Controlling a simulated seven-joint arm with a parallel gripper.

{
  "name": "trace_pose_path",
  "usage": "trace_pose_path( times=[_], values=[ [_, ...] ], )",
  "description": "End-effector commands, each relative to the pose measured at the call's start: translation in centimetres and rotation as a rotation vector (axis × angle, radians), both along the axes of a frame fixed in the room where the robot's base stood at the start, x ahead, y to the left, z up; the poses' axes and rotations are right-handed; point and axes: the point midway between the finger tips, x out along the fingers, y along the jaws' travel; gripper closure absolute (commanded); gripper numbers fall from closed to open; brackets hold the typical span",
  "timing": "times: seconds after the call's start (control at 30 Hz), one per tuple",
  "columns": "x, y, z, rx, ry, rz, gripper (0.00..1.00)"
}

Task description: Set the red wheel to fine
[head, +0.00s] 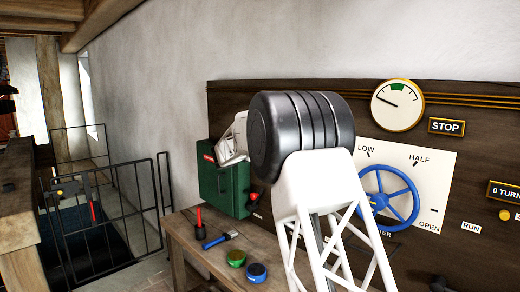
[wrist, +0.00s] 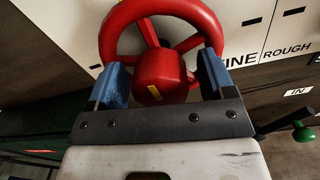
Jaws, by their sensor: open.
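The red wheel (wrist: 190,18) fills the upper middle of the wrist view, its red hub (wrist: 160,72) toward me. A yellow mark shows on the hub. Behind the wheel is a pale plate (wrist: 245,15) lettered "INE", its first letter hidden, and "ROUGH" to the right. My gripper (wrist: 162,70) is open, with one blue finger pad on each side of the hub. I cannot tell whether the pads touch the wheel. In the head view the red wheel does not show, and my arm blocks part of the panel.
In the head view a blue wheel (head: 413,204) sits on a LOW-HALF-OPEN plate, under a round gauge (head: 397,105).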

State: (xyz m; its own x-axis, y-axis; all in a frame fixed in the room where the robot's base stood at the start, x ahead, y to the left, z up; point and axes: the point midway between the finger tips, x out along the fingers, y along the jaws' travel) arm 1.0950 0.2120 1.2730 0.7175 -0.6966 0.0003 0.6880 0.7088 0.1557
Motion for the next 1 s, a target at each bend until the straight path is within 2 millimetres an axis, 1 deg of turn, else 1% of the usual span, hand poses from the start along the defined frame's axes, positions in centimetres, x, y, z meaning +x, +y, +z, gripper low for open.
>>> trace_pose_path(
  times=[0.2,0.47,0.5,0.67,0.8,0.83,1.0],
  values=[
    [0.75,-0.7,0.01,0.001,-0.001,0.0,0.24],
    [0.79,-0.75,0.01,0.001,-0.001,0.0,0.24],
    [0.79,-0.75,0.01,0.001,-0.001,0.0,0.26],
    [0.79,-0.74,0.0,0.001,-0.001,0.0,0.5],
    [0.78,-0.75,0.01,0.001,-0.001,0.0,0.72],
    [0.78,-0.75,0.01,0.001,-0.001,0.0,0.73],
    [0.78,-0.75,0.01,0.004,-0.004,0.0,0.73]
  ],
)
